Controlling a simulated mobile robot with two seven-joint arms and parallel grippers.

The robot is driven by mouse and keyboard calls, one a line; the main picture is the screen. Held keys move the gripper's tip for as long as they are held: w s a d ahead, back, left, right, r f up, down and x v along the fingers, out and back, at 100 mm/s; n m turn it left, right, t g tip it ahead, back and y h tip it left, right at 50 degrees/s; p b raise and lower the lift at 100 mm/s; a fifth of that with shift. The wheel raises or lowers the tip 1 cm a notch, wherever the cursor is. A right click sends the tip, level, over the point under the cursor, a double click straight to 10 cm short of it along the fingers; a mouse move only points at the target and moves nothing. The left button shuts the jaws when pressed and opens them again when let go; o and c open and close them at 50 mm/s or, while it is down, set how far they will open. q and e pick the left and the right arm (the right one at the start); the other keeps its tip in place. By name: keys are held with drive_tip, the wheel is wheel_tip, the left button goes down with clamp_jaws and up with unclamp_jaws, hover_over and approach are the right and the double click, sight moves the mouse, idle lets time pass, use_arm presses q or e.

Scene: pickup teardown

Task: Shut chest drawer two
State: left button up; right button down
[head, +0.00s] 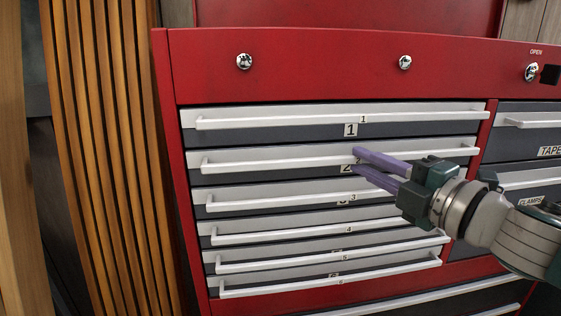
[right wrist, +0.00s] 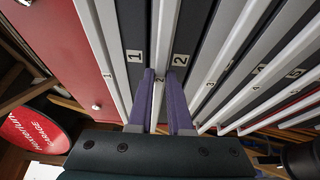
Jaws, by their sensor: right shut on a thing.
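The red tool chest (head: 320,80) has a column of grey drawers with white bar handles. Drawer two (head: 230,177) is second from the top, and its front looks about level with its neighbours; I cannot tell whether a small gap is left. My right gripper (head: 358,162) reaches in from the right with its purple fingers at the middle of drawer two's handle (head: 260,162). In the right wrist view, the fingers (right wrist: 161,78) lie on either side of that handle, shut on it, beside the label 2. My left gripper is not in view.
Drawer one (head: 230,138) is just above and drawer three (head: 235,208) just below, with more numbered drawers under them. Drawers labelled TAPE (head: 525,150) and CLAMPS stand at the right. A slatted wooden panel (head: 115,150) stands close on the left.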

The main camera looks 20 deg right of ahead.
drive_tip(key=c, duration=0.8)
unclamp_jaws()
drive_tip(key=shift+w, duration=0.1)
drive_tip(key=shift+c, duration=0.2)
drive_tip(key=s+d+b, duration=0.1)
drive_tip(key=s, duration=0.8)
drive_tip(key=shift+s+d, duration=0.3)
drive_tip(key=shift+s, duration=0.1)
drive_tip(key=shift+m, duration=0.3)
